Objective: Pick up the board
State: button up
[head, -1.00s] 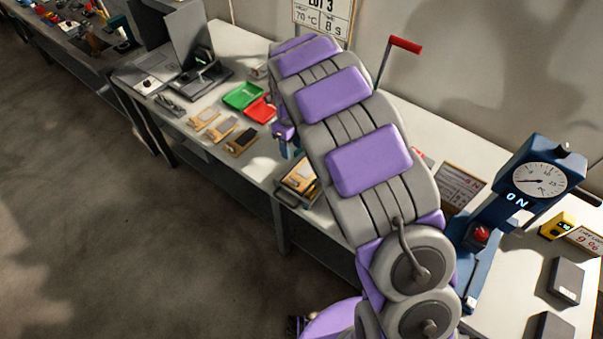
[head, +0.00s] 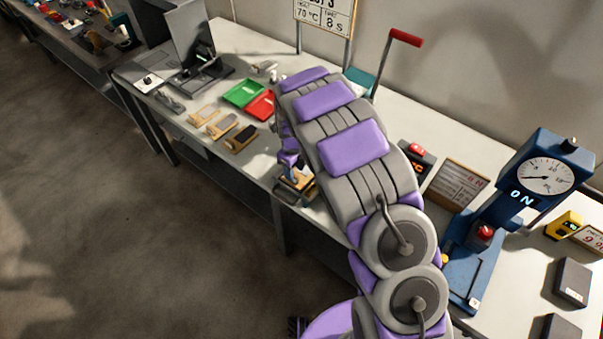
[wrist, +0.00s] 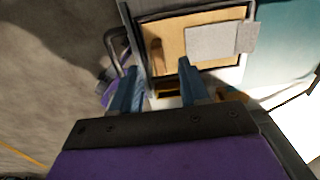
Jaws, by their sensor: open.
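In the wrist view a tan board (wrist: 205,68) lies in a dark-rimmed holder. A grey rectangular piece (wrist: 222,40) lies on its right part and a brown strip (wrist: 157,55) on its left. My gripper (wrist: 157,82) is open, its two blue fingers apart, pointing at the board's near left part. Nothing is between the fingertips that I can see as held. Whether they touch the board, I cannot tell. In the head view the board's holder (head: 283,194) shows at the bench's front edge, partly hidden by my arm and gripper.
Several small tan boards (head: 222,127) lie on the bench to the left, near a green tray (head: 243,93) and a red tray (head: 262,106). A red-handled lever (head: 405,38) stands behind my arm. A blue gauge press (head: 530,185) stands at right.

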notch_tip(320, 180, down, 4)
jog(key=shift+w+a+b, duration=0.1)
jog(key=shift+b, duration=0.25)
jog(key=shift+a+f, duration=0.1)
jog(key=shift+a, duration=0.2)
jog(key=shift+c, duration=0.2)
jog(key=shift+d, duration=0.3)
jog(key=c, duration=0.6)
grip_shut()
